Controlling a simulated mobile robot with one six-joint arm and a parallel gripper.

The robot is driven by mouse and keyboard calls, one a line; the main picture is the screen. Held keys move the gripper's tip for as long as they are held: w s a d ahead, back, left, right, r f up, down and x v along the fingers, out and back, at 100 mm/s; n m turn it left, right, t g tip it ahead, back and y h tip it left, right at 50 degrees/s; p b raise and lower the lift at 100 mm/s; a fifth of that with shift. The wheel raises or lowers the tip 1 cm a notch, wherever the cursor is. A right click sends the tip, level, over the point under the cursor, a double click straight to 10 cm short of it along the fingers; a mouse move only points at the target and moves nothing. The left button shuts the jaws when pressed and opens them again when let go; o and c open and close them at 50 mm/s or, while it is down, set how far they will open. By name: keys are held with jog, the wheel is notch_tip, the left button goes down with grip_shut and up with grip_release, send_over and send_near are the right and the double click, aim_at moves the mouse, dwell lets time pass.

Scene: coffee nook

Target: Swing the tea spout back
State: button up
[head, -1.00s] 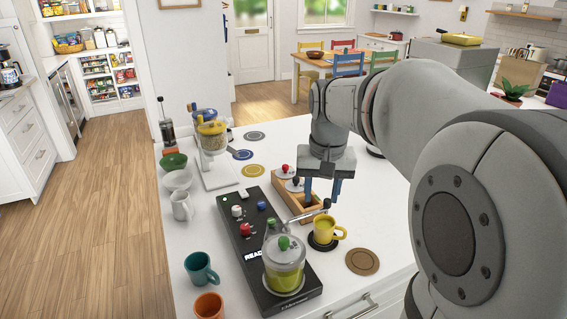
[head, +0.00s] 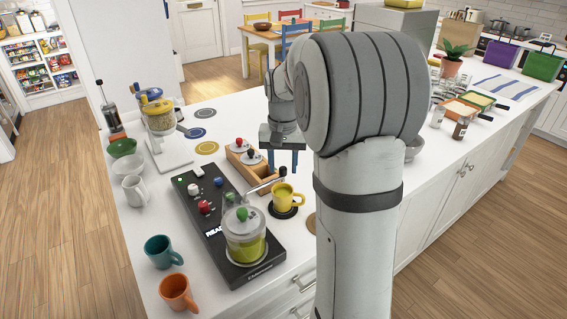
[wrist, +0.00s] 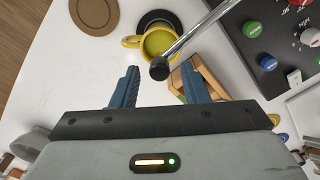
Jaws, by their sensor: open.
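The tea spout (wrist: 203,31) is a thin metal tube with a black knob-like end. In the head view the spout (head: 264,186) runs from the glass tea jar (head: 244,246) with a green knob toward the yellow mug (head: 284,197). In the wrist view it passes over the yellow mug (wrist: 158,42), and its black end lies between my fingertips in the picture. My gripper (wrist: 159,78) is open, with a blue finger on either side of that end; I cannot tell whether either touches. In the head view my gripper (head: 281,166) hangs above and behind the mug.
The jar stands on a black machine base (head: 215,215) with coloured knobs. The mug stands on a black coaster (head: 296,208). Teal (head: 163,251) and orange (head: 178,292) mugs stand at front left.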

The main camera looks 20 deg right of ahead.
jog(key=shift+f, duration=0.15)
jog(key=shift+c, duration=0.4)
grip_shut()
